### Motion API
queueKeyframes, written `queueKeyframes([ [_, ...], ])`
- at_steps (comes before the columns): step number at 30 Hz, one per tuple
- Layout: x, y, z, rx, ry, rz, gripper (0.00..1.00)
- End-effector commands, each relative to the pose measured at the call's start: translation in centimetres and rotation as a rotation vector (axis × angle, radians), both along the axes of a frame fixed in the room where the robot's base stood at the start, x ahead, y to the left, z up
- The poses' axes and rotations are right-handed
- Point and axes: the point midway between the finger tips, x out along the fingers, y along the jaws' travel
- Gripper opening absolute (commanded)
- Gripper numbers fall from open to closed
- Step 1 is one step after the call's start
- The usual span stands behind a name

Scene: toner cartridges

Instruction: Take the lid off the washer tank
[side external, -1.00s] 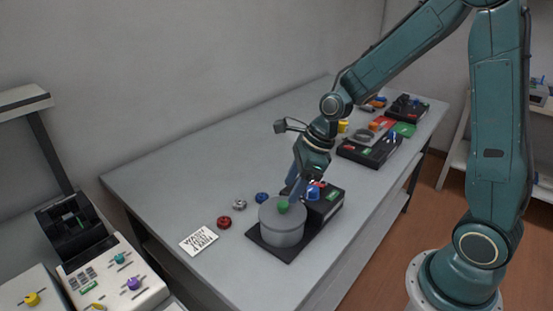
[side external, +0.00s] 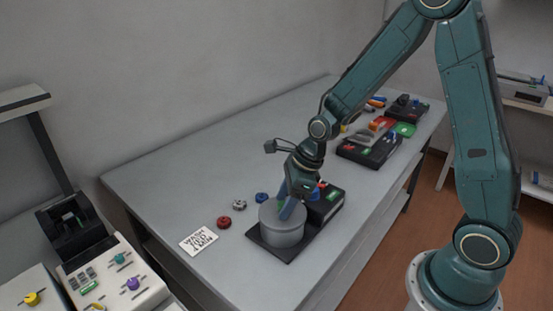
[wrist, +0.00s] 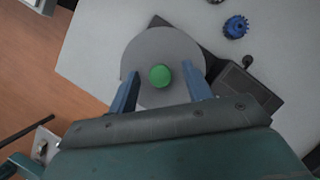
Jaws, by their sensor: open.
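The washer tank (side external: 283,237) is a grey cylinder on a black base at the near part of the bench. Its flat grey lid (wrist: 150,55) has a round green knob (wrist: 160,76) in the middle. My gripper (side external: 283,212) is above the lid, tilted, with blue fingers. In the wrist view my gripper (wrist: 161,80) is open, one finger to each side of the green knob and not visibly touching it. In the side view the fingers hide most of the knob.
A black box (side external: 325,204) joins the tank's base. Blue (side external: 261,197), silver (side external: 239,204) and red (side external: 224,222) toothed parts and a printed card (side external: 199,240) lie left of the tank. More black units (side external: 369,151) stand at the far end. The bench's middle is clear.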

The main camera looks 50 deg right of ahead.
Motion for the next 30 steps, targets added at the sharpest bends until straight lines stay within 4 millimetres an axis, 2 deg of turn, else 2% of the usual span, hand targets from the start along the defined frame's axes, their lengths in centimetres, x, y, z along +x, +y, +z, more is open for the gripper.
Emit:
queueKeyframes([
  [12, -0.01, -0.01, 0.02, 0.0, 0.0, 0.0, 0.5],
  [18, -0.01, -0.01, 0.03, 0.0, 0.0, 0.0, 0.1],
  [20, -0.01, -0.01, 0.03, 0.0, 0.0, 0.0, 0.01],
  [30, 0.01, 0.0, 0.17, 0.0, 0.0, 0.0, 0.0],
])
